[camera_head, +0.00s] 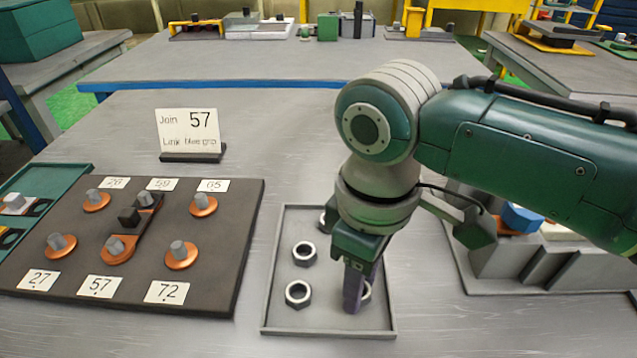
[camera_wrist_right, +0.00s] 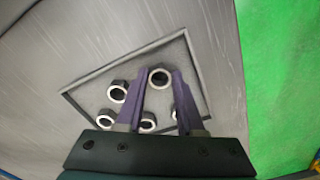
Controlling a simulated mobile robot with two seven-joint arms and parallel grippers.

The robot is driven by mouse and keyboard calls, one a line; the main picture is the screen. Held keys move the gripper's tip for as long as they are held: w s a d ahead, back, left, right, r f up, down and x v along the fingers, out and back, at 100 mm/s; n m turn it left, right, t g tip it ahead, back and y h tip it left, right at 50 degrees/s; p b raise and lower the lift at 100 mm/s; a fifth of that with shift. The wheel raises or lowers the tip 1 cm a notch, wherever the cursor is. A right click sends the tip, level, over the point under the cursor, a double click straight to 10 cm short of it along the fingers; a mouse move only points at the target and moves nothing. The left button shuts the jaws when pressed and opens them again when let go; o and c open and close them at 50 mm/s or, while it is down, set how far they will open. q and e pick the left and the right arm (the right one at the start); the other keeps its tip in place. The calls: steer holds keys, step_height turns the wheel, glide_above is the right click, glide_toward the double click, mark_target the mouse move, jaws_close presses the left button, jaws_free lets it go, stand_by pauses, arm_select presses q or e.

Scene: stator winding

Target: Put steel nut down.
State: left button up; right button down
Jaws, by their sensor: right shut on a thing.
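A grey tray (camera_head: 268,316) with a low rim lies flat on the table and holds several steel nuts. My right gripper (camera_head: 358,298) points down into the tray near its front right. In the right wrist view, the gripper (camera_wrist_right: 160,82) is shut on a steel nut (camera_wrist_right: 160,70) at its fingertips, near a tray edge. In the head view, one finger mostly hides this nut. Loose nuts lie beside the gripper, one at the middle (camera_head: 304,260) and one at the front left (camera_head: 298,301). Another (camera_head: 323,221) is partly hidden behind the gripper. My left gripper is not in view.
A dark board (camera_head: 222,254) with copper terminals and numbered labels lies left of the tray. A sign (camera_head: 188,132) reading "Join 57" stands behind it. A grey stepped fixture (camera_head: 501,262) with a blue part (camera_head: 522,218) stands at the right, partly behind my arm.

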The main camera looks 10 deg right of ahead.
steer(key=c, duration=1)
jaws_free()
steer(key=shift+f, duration=0.15)
steer(key=o, duration=0.5)
steer(key=shift+c, duration=0.2)
